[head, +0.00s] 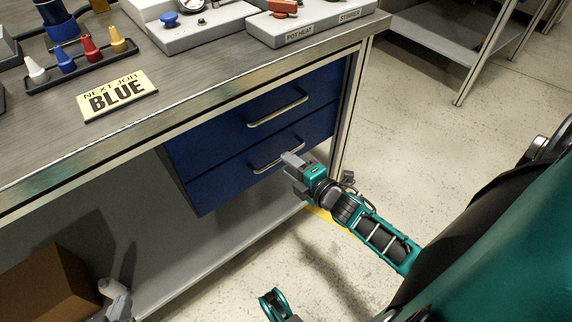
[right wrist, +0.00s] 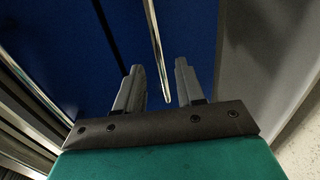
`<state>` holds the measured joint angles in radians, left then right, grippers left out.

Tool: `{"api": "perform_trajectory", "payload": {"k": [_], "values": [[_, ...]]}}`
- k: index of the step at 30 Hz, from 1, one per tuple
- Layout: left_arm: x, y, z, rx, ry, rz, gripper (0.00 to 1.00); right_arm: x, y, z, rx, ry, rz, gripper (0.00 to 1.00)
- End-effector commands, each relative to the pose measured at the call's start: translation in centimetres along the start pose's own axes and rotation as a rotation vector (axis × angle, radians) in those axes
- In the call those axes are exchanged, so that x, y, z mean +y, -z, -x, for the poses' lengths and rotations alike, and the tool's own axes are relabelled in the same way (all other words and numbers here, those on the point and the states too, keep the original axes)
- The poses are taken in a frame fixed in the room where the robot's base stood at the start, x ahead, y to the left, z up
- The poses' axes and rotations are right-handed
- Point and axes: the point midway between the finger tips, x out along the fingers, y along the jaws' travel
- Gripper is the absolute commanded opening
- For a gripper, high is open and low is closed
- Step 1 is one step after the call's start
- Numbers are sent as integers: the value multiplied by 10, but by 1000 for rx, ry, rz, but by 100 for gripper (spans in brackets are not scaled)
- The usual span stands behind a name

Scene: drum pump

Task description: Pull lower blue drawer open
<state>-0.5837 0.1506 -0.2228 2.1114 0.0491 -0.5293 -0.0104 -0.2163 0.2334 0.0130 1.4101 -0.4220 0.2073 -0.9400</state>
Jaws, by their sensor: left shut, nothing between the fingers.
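The lower blue drawer (head: 224,190) is under the workbench and looks shut, flush with the upper blue drawer (head: 220,140). Its metal bar handle (head: 262,168) is partly hidden by my right gripper (head: 291,158). My right gripper is at the right end of this handle. In the right wrist view its two fingers (right wrist: 158,88) stand apart, and the handle (right wrist: 156,40) runs down toward the gap between them. I cannot tell whether they touch it.
The workbench top (head: 190,75) carries a yellow card (head: 117,95) reading "NEXT JOB BLUE", coloured bottles and grey panels. A metal leg (head: 345,125) stands right of the drawers. A lower shelf (head: 230,245) with a brown box (head: 50,290) is below.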

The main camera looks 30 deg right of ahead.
Motion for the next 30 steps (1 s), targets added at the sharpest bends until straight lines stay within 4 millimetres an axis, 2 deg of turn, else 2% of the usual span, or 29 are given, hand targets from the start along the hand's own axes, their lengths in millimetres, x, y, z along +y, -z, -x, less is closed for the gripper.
{"api": "perform_trajectory", "payload": {"k": [1,6,16,27,30], "values": [[1,-3,-2,-2,-2,4,0,-1,0,-8,1,-2,0,38],[5,-2,-4,-2,-8,13,0,0,0,-20,0,0,0,38],[6,2,-3,8,-9,11,0,0,0,-23,0,1,0,38],[4,-1,-4,1,-7,7,0,0,0,-23,0,0,0,3],[3,-2,-4,-1,-5,6,0,0,0,-22,0,0,0,0]]}}
